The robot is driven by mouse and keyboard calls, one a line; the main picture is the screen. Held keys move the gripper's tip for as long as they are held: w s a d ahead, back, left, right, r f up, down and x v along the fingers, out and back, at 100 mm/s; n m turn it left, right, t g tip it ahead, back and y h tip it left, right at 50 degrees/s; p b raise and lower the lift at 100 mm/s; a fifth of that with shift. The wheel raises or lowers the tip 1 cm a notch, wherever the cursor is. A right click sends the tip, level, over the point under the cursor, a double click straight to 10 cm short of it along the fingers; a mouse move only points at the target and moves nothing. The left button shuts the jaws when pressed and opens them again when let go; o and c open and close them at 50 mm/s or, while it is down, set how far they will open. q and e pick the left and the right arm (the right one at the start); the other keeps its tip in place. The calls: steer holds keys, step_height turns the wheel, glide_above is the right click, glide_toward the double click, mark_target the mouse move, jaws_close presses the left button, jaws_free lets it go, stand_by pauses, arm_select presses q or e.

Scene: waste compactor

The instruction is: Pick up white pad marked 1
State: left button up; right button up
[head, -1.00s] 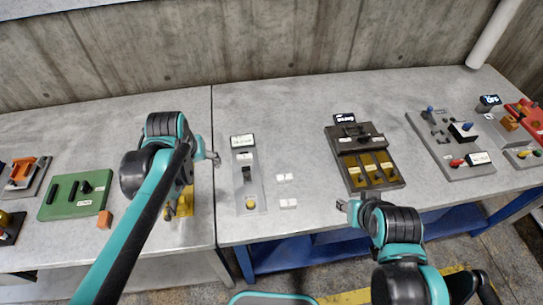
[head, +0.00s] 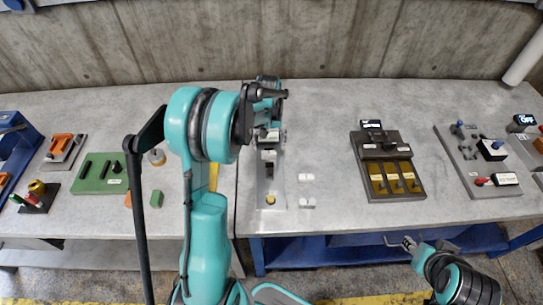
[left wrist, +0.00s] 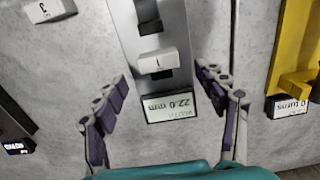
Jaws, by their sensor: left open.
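The white pad marked 1 (left wrist: 157,62) lies on a grey metal fixture (left wrist: 199,30) in the left wrist view, between a black slider block (left wrist: 148,14) and a display reading 22.0 mm (left wrist: 170,106). My left gripper (left wrist: 161,76) is open, with one finger to each side of the fixture and the pad between the fingertips but not visibly touched. In the head view my left gripper (head: 268,112) is over the far end of this fixture (head: 270,188) and partly hides it. My right gripper (head: 402,243) is off the table's front edge; its jaw state is too small to tell.
A white pad marked 3 (left wrist: 48,9) lies on the table; two loose white pads (head: 306,177) show right of the fixture. A yellow fixture (left wrist: 292,60) stands close on the wrist view's right.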

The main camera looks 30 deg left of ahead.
mark_target(269, 152)
arm_select(q)
steer(key=f, duration=0.2)
steer(key=f+b, duration=0.1)
steer(key=f, duration=0.1)
steer(key=shift+s+d+f, duration=0.1)
steer(key=shift+s+d, duration=0.1)
steer(key=c, duration=1.4)
